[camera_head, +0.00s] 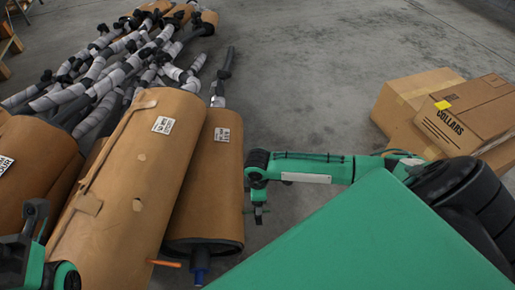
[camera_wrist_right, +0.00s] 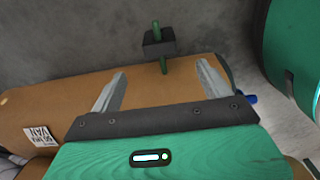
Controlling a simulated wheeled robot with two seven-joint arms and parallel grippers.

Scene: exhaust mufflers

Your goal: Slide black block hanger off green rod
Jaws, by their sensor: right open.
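The black block hanger (camera_wrist_right: 159,42) sits on the green rod (camera_wrist_right: 164,65), which sticks out from the side of a brown muffler. The rod passes through the block and its end (camera_wrist_right: 156,24) shows beyond it. My right gripper (camera_wrist_right: 161,70) is open, one finger on each side of the rod in the picture, with nothing held. The block appears beyond the fingertips; I cannot tell the depth between them. In the head view the block (camera_head: 258,215) is small and dark, just below my right gripper (camera_head: 257,196). Only part of my left arm shows at the lower left.
The rod's muffler (camera_head: 204,185) lies beside a larger muffler (camera_head: 135,180). A blue plug (camera_head: 199,262) sits at its near end. Grey pipes (camera_head: 110,70) pile up behind. Cardboard boxes (camera_head: 465,112) stand at the right. The floor between is clear.

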